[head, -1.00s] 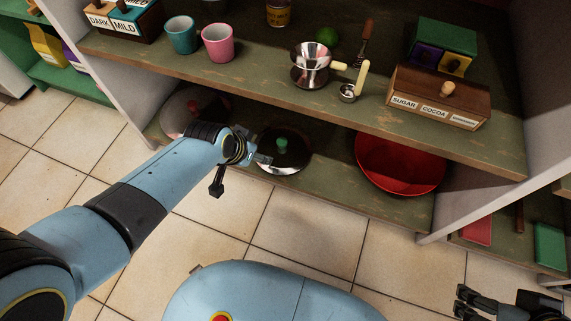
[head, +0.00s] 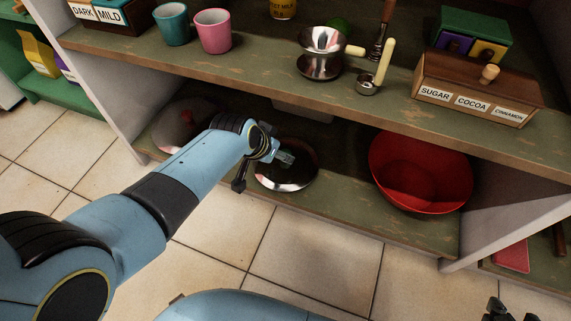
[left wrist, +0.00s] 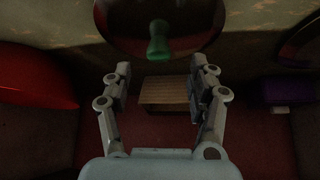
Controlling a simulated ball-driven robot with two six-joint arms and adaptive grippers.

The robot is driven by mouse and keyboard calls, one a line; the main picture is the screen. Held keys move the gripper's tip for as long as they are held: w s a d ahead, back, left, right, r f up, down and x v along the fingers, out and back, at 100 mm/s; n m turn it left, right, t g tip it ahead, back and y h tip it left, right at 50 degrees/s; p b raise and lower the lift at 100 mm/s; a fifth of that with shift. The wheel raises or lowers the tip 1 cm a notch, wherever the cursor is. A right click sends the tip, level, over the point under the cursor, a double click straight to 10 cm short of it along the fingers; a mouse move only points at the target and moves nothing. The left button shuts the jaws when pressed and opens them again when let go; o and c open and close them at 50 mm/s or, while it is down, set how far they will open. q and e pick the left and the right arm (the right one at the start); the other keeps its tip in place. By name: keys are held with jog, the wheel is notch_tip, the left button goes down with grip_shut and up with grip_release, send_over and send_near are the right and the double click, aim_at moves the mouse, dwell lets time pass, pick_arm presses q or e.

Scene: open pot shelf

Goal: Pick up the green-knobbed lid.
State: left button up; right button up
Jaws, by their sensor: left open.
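The green-knobbed lid (head: 290,182) is a shiny, round, dark metal lid on the lower shelf. Its green knob (left wrist: 158,42) shows clearly in the left wrist view, near the top; in the head view my gripper covers it. My left gripper (head: 278,158) is over the lid's left part in the head view. In the left wrist view, my left gripper (left wrist: 161,84) has its two fingers wide apart with nothing between them, and the knob lies beyond the fingertips. My right gripper (head: 497,311) is cut off at the bottom right edge.
A red bowl (head: 420,190) stands right of the lid on the lower shelf. Another lid with a reddish knob (head: 178,132) lies to the left, behind my forearm.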

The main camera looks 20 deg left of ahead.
pick_arm(q)
jog(key=shift+w+f, duration=0.15)
jog(key=shift+f, duration=0.05)
pick_arm(e)
jog(key=shift+f, duration=0.2)
pick_arm(q)
jog(key=shift+w+d+f+b, duration=0.2)
jog(key=shift+w+f+b, duration=0.1)
jog(key=shift+f+b, duration=0.4)
jog(key=shift+w+f+b, duration=0.15)
jog(key=shift+w+b, duration=0.05)
jog(key=shift+b, duration=0.15)
jog(key=b+x, duration=0.2)
jog(key=x, duration=0.1)
jog(key=shift+w+d+b, duration=0.15)
jog(key=shift+w+b, duration=0.05)
jog(key=shift+b, duration=0.1)
pick_arm(e)
jog(key=w+a+r+n+t+y, duration=0.1)
jog(key=w+a+r+t, duration=0.1)
jog(key=w+r+t, duration=0.6)
notch_tip(320, 180, up, 5)
jog(key=shift+w+f+n+t+y, duration=0.1)
jog(key=shift+w+n+t+y, duration=0.2)
jog(key=shift+t, duration=0.9)
jog(key=shift+s, duration=0.1)
pick_arm(q)
grip_shut()
